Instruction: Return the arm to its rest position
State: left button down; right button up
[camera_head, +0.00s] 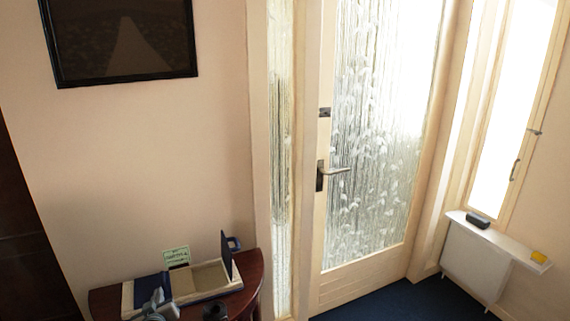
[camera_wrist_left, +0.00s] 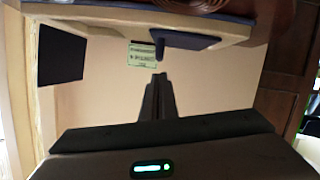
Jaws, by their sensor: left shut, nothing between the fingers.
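My left gripper (camera_head: 158,298) shows at the bottom left of the head view, in front of a box on a small table. In the left wrist view its two dark fingers (camera_wrist_left: 158,88) are together, with nothing between them. The box (camera_head: 208,279) is cream with dark blue parts and has one lid (camera_head: 227,256) standing open. The box also shows along the top of the left wrist view (camera_wrist_left: 110,14), apart from the fingertips. My right gripper is in neither view.
The dark red table (camera_head: 255,268) stands against the wall. A green printed card (camera_head: 176,256) is behind the box. A framed picture (camera_head: 120,45) hangs above. A glazed door (camera_head: 375,150) and a white shelf (camera_head: 498,240) with a small black item (camera_head: 478,220) are to the right.

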pick_arm(q)
jog(key=s+d+f+m+g+h, duration=0.15)
jog(key=s+d, duration=0.25)
jog(key=s, duration=0.5)
jog(key=s+d+f+m+g+h, duration=0.1)
jog(key=s+d+f+m+g, duration=0.2)
jog(key=s, duration=0.6)
jog(key=s+d+f+m+g+h, duration=0.1)
jog(key=s+d+f+m+h, duration=0.1)
jog(key=s+d, duration=0.55)
jog(key=s+d+r+m+g+h, duration=0.15)
jog(key=s+d, duration=0.25)
jog(key=s, duration=0.8)
jog(key=s+d+r+m+g, duration=0.2)
jog(key=s+d+g, duration=0.15)
jog(key=s, duration=0.85)
notch_tip(320, 180, down, 33)
jog(key=s+d+b, duration=0.1)
jog(key=b, duration=0.3)
jog(key=s+a+f+g+b, duration=0.2)
jog(key=s+a+f+b, duration=0.1)
jog(key=s+f, duration=1.5)
notch_tip(320, 180, down, 3)
jog(key=shift+r, duration=0.1)
jog(key=shift+s+a, duration=0.1)
